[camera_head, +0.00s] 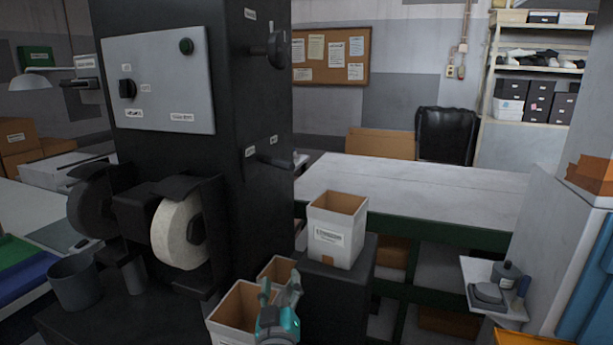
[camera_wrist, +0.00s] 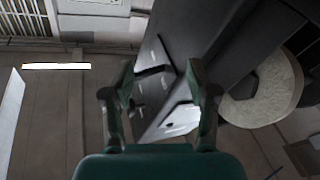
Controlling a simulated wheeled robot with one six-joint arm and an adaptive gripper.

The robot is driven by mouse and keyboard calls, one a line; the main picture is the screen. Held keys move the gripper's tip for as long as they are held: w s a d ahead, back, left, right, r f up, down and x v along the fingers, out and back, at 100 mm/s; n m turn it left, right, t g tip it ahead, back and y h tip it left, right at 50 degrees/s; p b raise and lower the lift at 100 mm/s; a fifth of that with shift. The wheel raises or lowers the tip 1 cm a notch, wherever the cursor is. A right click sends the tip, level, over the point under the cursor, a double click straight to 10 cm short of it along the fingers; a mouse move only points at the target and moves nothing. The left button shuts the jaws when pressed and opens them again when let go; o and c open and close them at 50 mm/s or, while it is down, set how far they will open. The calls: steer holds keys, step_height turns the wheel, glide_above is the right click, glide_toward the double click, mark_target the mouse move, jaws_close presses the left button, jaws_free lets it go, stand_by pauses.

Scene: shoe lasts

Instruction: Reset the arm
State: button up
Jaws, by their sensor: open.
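My gripper (camera_head: 281,296) is at the bottom middle of the head view, a teal and grey two-finger hand pointing upward. It is in front of the open boxes, and its fingers are apart. In the wrist view my gripper (camera_wrist: 160,80) shows both fingers spread with nothing between them. Beyond the fingers are the dark machine body and a pale panel, at a distance. No shoe last is in my gripper.
A black machine (camera_head: 240,120) with grinding wheels (camera_head: 180,233) stands at left. An open white box (camera_head: 337,230) stands on a dark stand (camera_head: 335,290); more open boxes (camera_head: 238,305) are beside my gripper. A white-topped table (camera_head: 425,190) is behind. A small shelf (camera_head: 492,290) is at right.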

steer(key=s+d+f+g+y, duration=0.1)
steer(key=s+d+f+g, duration=0.1)
steer(key=s+d+f, duration=0.8)
steer(key=s+d+f+g+y, duration=0.1)
steer(key=s+d+f, duration=0.4)
steer(key=s+f, duration=0.8)
steer(key=s+d+r+m, duration=0.1)
steer(key=s+d, duration=0.2)
steer(key=s, duration=0.7)
steer(key=s+d+r+m+g+h, duration=0.1)
steer(key=s+d+m, duration=0.1)
steer(key=s, duration=0.8)
steer(key=s+d+r+m+g+h, duration=0.1)
steer(key=s+d, duration=0.3)
steer(key=s, duration=0.6)
steer(key=shift+r+m, duration=0.3)
steer(key=shift+r, duration=0.2)
